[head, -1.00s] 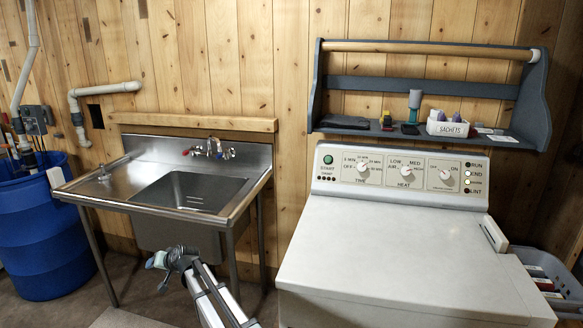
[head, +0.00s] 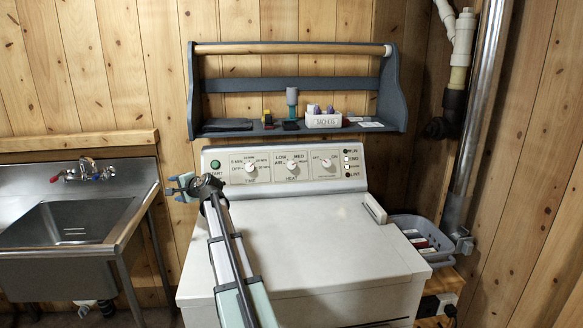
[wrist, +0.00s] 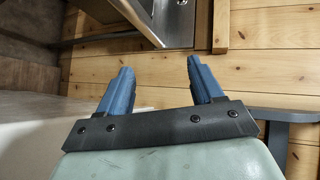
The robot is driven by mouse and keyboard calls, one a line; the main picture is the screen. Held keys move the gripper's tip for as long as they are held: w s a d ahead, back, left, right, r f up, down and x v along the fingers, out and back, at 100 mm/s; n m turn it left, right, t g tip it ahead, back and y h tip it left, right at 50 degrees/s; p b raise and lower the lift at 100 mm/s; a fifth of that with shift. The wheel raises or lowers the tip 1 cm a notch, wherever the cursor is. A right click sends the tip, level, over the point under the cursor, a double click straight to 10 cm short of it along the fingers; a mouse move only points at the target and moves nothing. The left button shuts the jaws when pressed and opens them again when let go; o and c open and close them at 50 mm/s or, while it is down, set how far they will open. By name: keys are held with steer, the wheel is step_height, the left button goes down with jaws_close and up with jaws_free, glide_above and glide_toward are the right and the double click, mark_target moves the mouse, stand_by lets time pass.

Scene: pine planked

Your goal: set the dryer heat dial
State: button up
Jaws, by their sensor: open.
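The white dryer (head: 300,228) stands in the middle of the head view. Its control panel carries a start button, a time dial (head: 250,167), the heat dial (head: 292,166) and a third dial (head: 327,163). The heat dial is a light round knob in the panel's middle, with LOW, MED and AIR marks around it; its exact setting is too small to read. My gripper (head: 180,187) is left of the panel, apart from the dials. In the wrist view my gripper (wrist: 157,82) has its two blue fingers spread, with nothing between them.
A shelf (head: 222,133) with small bottles and a sachets box (head: 323,120) hangs above the panel. A steel sink (head: 65,221) stands at left. A grey basket (head: 424,236) and a metal pipe (head: 478,110) are at right. The dryer top is clear beneath my arm.

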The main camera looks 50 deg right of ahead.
steer(key=s+d+r+m+h, duration=0.1)
steer(key=s+d+m+h, duration=0.15)
steer(key=s+d, duration=0.7)
steer(key=s+d+r+m+h, duration=0.15)
steer(key=s+d+m, duration=0.25)
steer(key=s+d, duration=0.55)
steer(key=m+h, duration=0.1)
steer(key=m, duration=0.5)
glide_toward(292, 165)
steer(key=x, duration=0.8)
steer(key=c, duration=1.1)
steer(key=shift+o, duration=0.2)
